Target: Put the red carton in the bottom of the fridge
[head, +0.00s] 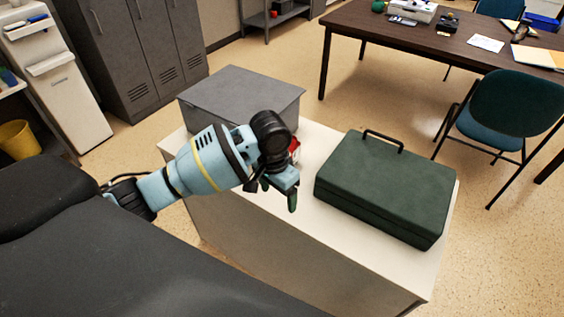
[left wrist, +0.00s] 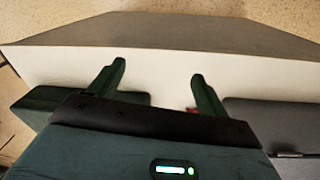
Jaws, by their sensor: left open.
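The red carton (head: 295,149) shows in the head view only as a small red patch behind my left gripper (head: 276,193). Most of it is hidden by the gripper and wrist. It stands on the white-topped cabinet (head: 316,222), between a grey box and a green case. In the left wrist view a sliver of red (left wrist: 192,109) shows beside the base of one finger. My left gripper is open, its fingers (left wrist: 158,72) apart with only the cabinet top seen between them. I cannot tell whether it touches the carton. I cannot make out a fridge for certain. My right gripper is out of view.
The grey box (head: 240,92) stands behind the gripper and the dark green case (head: 385,190) to its right. A white upright unit (head: 62,85) and grey lockers (head: 130,50) stand at the back left. A yellow bin (head: 18,140), a desk (head: 430,38) and a chair (head: 510,110) stand around open floor.

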